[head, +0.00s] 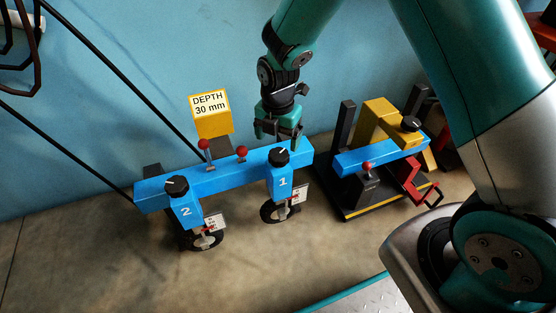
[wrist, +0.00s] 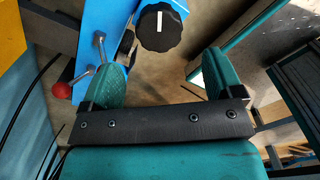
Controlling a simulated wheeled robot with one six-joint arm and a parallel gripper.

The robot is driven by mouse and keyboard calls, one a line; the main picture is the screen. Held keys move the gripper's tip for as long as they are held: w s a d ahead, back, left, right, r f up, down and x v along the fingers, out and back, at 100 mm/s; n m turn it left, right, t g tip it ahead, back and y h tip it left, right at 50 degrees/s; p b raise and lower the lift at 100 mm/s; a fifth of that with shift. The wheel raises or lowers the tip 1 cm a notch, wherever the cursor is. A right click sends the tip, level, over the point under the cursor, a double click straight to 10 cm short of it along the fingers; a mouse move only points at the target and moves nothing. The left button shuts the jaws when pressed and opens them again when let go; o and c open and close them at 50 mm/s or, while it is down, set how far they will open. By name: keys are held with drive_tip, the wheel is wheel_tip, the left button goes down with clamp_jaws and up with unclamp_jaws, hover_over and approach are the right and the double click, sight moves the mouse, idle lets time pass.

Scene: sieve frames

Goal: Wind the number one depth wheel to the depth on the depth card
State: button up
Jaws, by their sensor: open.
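The number one depth wheel (head: 279,157) is a black knob with a white pointer line, on top of the blue block marked 1 (head: 282,182). In the wrist view the wheel (wrist: 158,28) shows beyond the fingertips, its white line running up the picture. My gripper (head: 279,142) is open and empty, pointing down just behind the wheel; in the wrist view its two teal fingers (wrist: 157,72) are spread apart, with the wheel beyond the gap. The yellow depth card (head: 210,104) reads DEPTH 30 mm. A small white scale plate (head: 298,194) beside block 1 is too small to read.
A second black wheel (head: 176,186) sits on the block marked 2 at the left of the blue beam (head: 225,178). Red-knobbed levers (head: 242,152) stand on the beam near my gripper. A machine with a yellow arch (head: 380,115) stands right.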

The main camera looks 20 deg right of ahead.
sight(278, 155)
wheel_tip(278, 155, down, 7)
drive_tip(key=shift+r+b, duration=0.2)
drive_tip(key=shift+b, duration=0.9)
drive_tip(key=shift+c, duration=0.3)
drive_tip(key=c, duration=0.9)
